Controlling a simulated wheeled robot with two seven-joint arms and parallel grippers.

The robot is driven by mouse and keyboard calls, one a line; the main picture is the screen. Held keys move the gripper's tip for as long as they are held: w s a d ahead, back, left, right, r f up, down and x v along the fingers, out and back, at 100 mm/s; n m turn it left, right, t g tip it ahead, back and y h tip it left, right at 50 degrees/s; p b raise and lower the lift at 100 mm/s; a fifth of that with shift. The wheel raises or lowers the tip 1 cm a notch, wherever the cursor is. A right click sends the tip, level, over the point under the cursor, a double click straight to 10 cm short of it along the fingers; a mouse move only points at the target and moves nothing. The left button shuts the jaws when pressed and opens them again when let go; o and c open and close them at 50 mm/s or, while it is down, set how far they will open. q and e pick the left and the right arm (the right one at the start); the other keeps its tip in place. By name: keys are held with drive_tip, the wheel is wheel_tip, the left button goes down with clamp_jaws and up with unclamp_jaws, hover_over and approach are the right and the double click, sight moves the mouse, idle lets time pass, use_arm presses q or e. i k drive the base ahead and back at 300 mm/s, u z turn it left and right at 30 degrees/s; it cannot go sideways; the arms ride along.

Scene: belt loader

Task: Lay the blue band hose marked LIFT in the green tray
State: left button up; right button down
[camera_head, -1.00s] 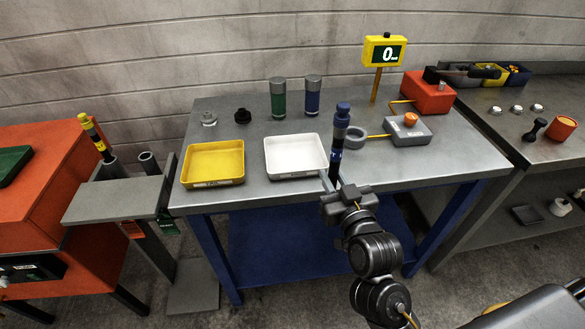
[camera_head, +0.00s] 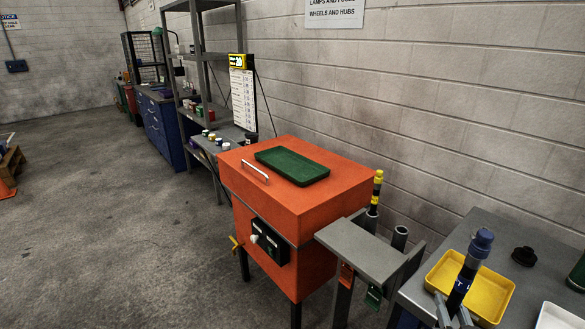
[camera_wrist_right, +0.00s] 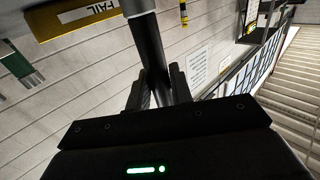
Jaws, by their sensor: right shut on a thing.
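The dark hose with a blue band and blue cap (camera_head: 470,265) is upright at the lower right of the head view, in front of the yellow tray. Part of its marking shows, but I cannot read the whole word. My right gripper (camera_head: 453,318) is shut on its lower part. The wrist view shows the hose (camera_wrist_right: 149,45) between the fingers (camera_wrist_right: 157,92). The green tray (camera_head: 292,166) lies empty on top of the orange cabinet, well to the left of the hose. My left gripper is not in view.
The orange cabinet (camera_head: 270,205) has a grey shelf (camera_head: 355,248) at its right side. A yellow-banded hose (camera_head: 376,190) stands in a holder beside an empty tube (camera_head: 399,237). The yellow tray (camera_head: 497,302) and a white tray (camera_head: 560,318) are on the grey table. Open floor lies left.

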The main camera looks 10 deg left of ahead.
sight(286, 163)
drive_tip(key=u, duration=0.7)
drive_tip(key=i, duration=0.95)
drive_tip(key=u, duration=0.15)
